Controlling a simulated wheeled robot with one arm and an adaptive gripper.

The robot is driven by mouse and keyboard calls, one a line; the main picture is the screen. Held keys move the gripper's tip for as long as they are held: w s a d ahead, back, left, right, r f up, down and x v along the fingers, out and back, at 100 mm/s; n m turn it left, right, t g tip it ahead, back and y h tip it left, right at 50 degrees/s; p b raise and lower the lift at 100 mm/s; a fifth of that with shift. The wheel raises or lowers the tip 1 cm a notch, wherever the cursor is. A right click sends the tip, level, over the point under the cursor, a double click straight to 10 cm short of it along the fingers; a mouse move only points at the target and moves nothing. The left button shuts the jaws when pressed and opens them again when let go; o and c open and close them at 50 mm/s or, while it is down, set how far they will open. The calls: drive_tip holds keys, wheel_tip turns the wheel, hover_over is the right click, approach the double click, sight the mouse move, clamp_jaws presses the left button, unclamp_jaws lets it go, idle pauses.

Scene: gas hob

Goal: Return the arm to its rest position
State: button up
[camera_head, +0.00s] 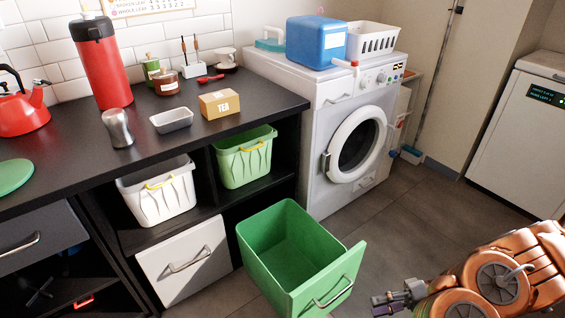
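My arm (500,275) shows at the lower right, with copper-coloured links folded low above the floor. My gripper (378,305) is at its left end, close to the bottom edge of the picture. It is small and dark there, partly cut off by the edge, and I cannot tell whether its fingers are apart. It is to the right of the green drawer (288,245), apart from its handle in the picture. I see nothing held in it.
The green drawer stands pulled out and looks empty. A washing machine (320,125) stands behind it with its door shut. The dark counter (75,130) carries a tea box (219,104) and a red kettle (22,110). Grey floor (415,210) is clear in the middle right.

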drive_tip(key=s+a+r+n+g+h+p, duration=0.15)
drive_tip(key=a+r+p, duration=0.25)
drive_tip(key=r, duration=0.6)
drive_tip(key=a+r+n+g+h+p, duration=0.1)
drive_tip(key=a+r+g+h+p, duration=0.2)
drive_tip(key=r, duration=0.7)
drive_tip(key=s+a+r+n+g+h+p, duration=0.1)
drive_tip(key=a+r+n+h+p, duration=0.25)
drive_tip(key=r, duration=0.65)
drive_tip(key=s+r+m+t+h+p, duration=0.2)
drive_tip(key=s+r+p, duration=0.4)
drive_tip(key=r, duration=0.4)
drive_tip(key=s+r+m+t+h+p, duration=0.2)
drive_tip(key=s+r+m+h+p, duration=0.1)
drive_tip(key=s+r+h+p, duration=0.2)
wheel_tip(320, 180, up, 6)
drive_tip(key=s+p, duration=0.2)
drive_tip(key=p, duration=0.2)
drive_tip(key=shift+s+d+r+h, duration=0.15)
drive_tip(key=shift+r+h, duration=0.05)
drive_tip(key=shift+h, duration=0.1)
